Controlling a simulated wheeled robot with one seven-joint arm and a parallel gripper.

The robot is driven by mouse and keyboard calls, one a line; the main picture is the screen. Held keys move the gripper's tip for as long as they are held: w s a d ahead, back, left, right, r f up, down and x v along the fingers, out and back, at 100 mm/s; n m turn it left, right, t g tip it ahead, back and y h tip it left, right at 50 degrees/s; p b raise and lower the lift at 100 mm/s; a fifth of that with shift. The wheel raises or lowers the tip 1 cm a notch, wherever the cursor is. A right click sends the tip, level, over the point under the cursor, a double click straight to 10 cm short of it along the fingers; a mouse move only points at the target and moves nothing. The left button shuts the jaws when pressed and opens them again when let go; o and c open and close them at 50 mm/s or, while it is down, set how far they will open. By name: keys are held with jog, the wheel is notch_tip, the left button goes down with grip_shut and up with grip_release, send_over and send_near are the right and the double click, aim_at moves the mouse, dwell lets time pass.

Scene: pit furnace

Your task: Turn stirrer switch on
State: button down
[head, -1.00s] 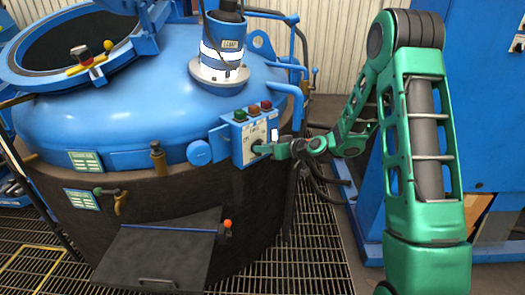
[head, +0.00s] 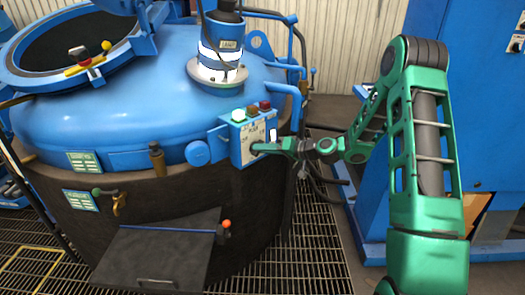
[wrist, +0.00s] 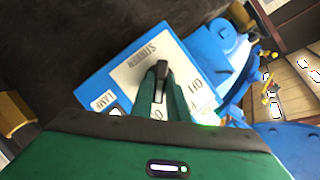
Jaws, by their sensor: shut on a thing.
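The blue stirrer switch box (head: 236,151) is on the side of the furnace, with a white label plate. The wrist view shows the plate (wrist: 136,72) with the words STIRRER and ON. The dark switch knob (wrist: 162,69) stands out from the plate. My gripper (head: 259,147) is at the plate, and its green fingers (wrist: 161,92) are shut on the knob. The fingers hide part of the knob, so its exact setting is hard to read. The green lamp (head: 239,115) on top of the box is lit.
An amber lamp (head: 252,111) and a red lamp (head: 265,105) sit beside the green one, both dull. The stirrer motor (head: 222,45) stands on the blue lid above. Blue pipes (head: 285,89) run close right of the box. A blue cabinet (head: 472,100) stands at right.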

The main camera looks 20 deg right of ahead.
jog(key=shift+d+f, duration=0.1)
dwell(0.3)
jog(key=c, duration=1.7)
grip_release()
jog(key=v, duration=1)
jog(key=shift+s+d, duration=0.2)
jog(key=shift+d, duration=0.05)
